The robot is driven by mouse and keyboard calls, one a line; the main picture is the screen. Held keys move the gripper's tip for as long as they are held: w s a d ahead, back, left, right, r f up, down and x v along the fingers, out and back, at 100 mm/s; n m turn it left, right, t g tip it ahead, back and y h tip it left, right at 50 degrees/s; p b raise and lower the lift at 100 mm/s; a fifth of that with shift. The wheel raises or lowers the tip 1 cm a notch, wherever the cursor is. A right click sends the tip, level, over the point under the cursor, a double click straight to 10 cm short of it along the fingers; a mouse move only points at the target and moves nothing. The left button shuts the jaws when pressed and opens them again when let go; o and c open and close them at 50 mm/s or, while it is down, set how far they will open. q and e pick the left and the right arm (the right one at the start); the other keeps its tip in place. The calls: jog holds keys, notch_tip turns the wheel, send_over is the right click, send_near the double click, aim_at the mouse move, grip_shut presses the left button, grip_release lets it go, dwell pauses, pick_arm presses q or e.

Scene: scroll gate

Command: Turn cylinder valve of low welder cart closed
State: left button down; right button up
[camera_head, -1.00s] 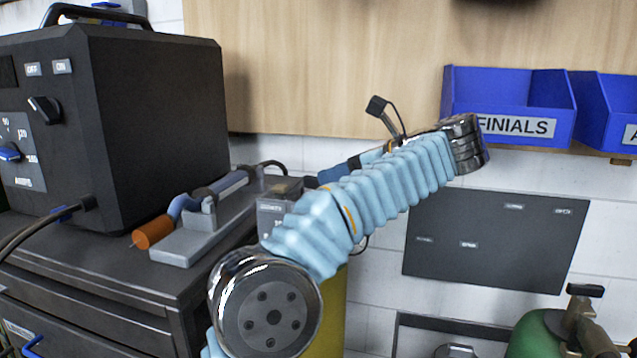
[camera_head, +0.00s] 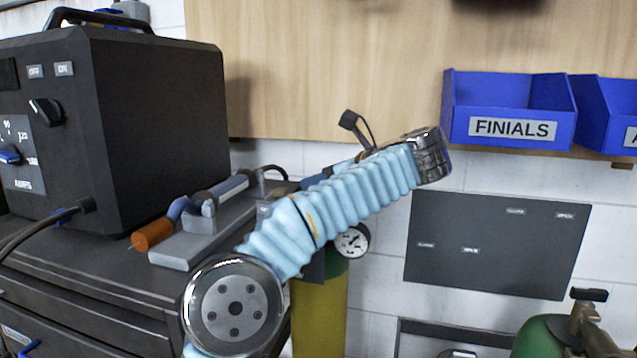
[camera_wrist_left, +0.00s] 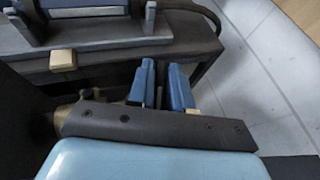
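A yellow cylinder (camera_head: 320,315) with a dark green top stands right of the welder cart (camera_head: 100,270). A round pressure gauge (camera_head: 352,241) shows at its top; my left arm hides the valve itself. My left arm crosses in front in the head view, and its fingers are mostly hidden there. In the left wrist view my left gripper (camera_wrist_left: 163,78) shows two blue fingers with a narrow gap between them, over the cart's edge. A brass-coloured part (camera_wrist_left: 72,105) lies partly behind the dark gripper body; I cannot tell whether it is the valve. My right gripper is not in view.
The black welder (camera_head: 150,130) and a grey torch stand (camera_head: 190,240) with an orange-tipped torch sit on the cart. A green cylinder (camera_head: 540,338) stands lower right. Blue bins (camera_head: 510,105) and a dark wall panel (camera_head: 495,245) are behind.

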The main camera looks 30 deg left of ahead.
pick_arm(q)
jog(key=shift+f+m+t+b, duration=0.2)
jog(key=shift+m+t+b, duration=0.15)
jog(key=shift+b, duration=0.4)
jog(key=m+t+h+b, duration=0.2)
jog(key=m+t+b, duration=0.3)
jog(key=b, duration=0.2)
jog(key=shift+t+b, duration=0.3)
jog(key=shift+t, duration=0.05)
jog(key=shift+s+m+t+h+b, duration=0.1)
jog(key=shift+m+t+h+b, duration=0.3)
jog(key=shift+m+h, duration=0.1)
jog(key=shift+r+m+t+h+b, duration=0.15)
jog(key=shift+m+t+h+b, duration=0.65)
jog(key=shift+m+t+h, duration=0.45)
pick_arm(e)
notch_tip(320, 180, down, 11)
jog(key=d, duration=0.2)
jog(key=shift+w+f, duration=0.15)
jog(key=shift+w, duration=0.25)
pick_arm(q)
jog(key=c, duration=1.1)
grip_release()
jog(key=shift+c, duration=0.2)
jog(key=shift+d+r, duration=0.1)
